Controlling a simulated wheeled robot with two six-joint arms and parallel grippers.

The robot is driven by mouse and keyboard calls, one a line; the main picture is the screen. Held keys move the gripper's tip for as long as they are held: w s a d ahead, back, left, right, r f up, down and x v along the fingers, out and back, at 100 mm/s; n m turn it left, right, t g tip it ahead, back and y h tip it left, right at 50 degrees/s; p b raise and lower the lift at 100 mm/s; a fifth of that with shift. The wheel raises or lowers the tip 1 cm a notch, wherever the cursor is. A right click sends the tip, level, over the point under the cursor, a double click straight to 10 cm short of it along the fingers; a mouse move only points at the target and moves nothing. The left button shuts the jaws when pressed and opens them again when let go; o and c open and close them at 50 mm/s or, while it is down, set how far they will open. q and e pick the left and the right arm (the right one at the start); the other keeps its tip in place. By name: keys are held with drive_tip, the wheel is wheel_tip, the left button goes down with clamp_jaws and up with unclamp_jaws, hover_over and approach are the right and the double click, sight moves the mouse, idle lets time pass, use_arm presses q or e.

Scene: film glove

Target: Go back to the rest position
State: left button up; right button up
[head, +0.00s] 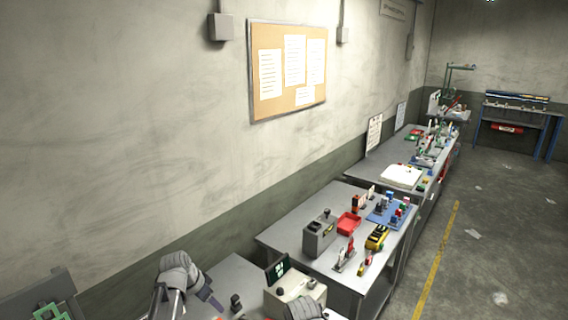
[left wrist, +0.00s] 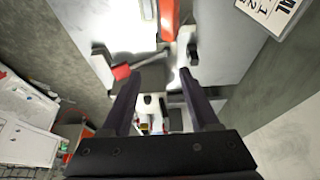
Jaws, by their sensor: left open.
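In the head view my left gripper (head: 212,299) is low at the left of centre, beside the near bench. In the left wrist view its two dark fingers (left wrist: 160,76) stand well apart. Nothing is held between them; the things seen in the gap lie beyond. A grey rounded part of my other arm shows at the bottom edge of the head view, but its gripper fingers do not show.
The near bench carries a beige device (head: 295,297) with a dark screen. Farther on, a bench holds a grey box (head: 319,236), a red tray (head: 348,223) and a blue board (head: 387,214). A corkboard (head: 262,108) hangs on the wall. Open floor (head: 485,260) lies right.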

use_arm(q)
drive_tip(key=s+d+f+n+g+y+b, duration=0.1)
drive_tip(key=s+d+f+b, duration=0.4)
drive_tip(key=s+f, duration=0.1)
drive_tip(key=s+d+f+n+g+y+b, duration=0.1)
drive_tip(key=s+d+f+b, duration=0.4)
drive_tip(key=s, duration=0.1)
drive_tip(key=s+d+f+n+g+y+b, duration=0.1)
drive_tip(key=s+d+f+y+b, duration=0.1)
drive_tip(key=s+d+f+b, duration=0.3)
drive_tip(key=shift+s+d+f+n+g, duration=0.15)
drive_tip(key=shift+s+f, duration=0.3)
drive_tip(key=shift+s, duration=0.1)
drive_tip(key=shift+s+d+f+n+g, duration=0.15)
drive_tip(key=shift+s+f, duration=0.25)
drive_tip(key=shift+s, duration=0.15)
drive_tip(key=shift+s+b, duration=0.25)
drive_tip(key=shift+b, duration=0.05)
